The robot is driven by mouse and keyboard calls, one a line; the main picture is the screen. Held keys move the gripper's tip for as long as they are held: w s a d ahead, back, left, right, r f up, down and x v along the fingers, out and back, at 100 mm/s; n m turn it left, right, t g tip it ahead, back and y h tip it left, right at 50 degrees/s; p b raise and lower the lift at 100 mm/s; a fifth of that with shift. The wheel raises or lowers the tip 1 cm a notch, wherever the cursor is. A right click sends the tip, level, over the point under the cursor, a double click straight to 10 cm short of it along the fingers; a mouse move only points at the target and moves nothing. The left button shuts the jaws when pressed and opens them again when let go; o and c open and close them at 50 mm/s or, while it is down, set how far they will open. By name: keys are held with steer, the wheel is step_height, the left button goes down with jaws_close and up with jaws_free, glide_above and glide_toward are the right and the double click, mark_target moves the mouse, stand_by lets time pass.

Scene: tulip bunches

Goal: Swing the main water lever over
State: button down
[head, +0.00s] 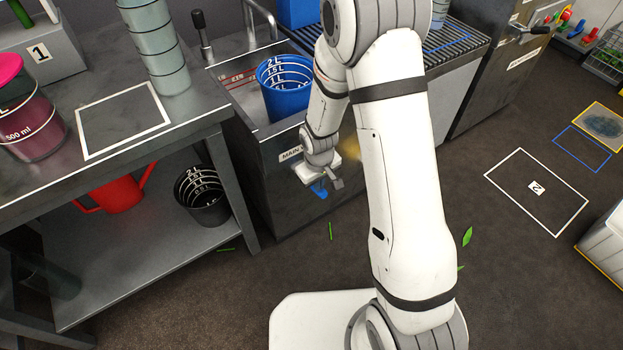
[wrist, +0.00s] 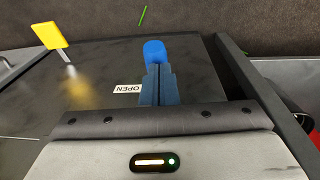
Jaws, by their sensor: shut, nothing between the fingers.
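A blue-ended handle (head: 320,191) sits low on the dark front of the sink cabinet, below a label (head: 290,154) that reads "MAIN" before my arm hides the rest. My gripper (head: 336,182) is shut and empty beside this handle. In the wrist view the blue end (wrist: 154,50) shows just beyond the tips of my closed fingers (wrist: 157,72). I cannot tell whether they touch. An "OPEN" label (wrist: 127,88) is on the panel beside the fingers. The handle's pivot is hidden.
A yellow tab on a metal stem (wrist: 50,36) stands out from the same panel. A blue measuring bucket (head: 284,90) stands in the sink above. A grey workbench (head: 232,190) with a lower shelf is at the left. Open floor (head: 270,265) lies in front of the cabinet.

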step_height(320, 180, down, 8)
steer(key=s+d+b, duration=0.1)
steer(key=s+b, duration=0.1)
steer(key=b, duration=0.4)
steer(key=shift+d, duration=0.1)
steer(key=shift+r, duration=0.1)
stand_by(0.5)
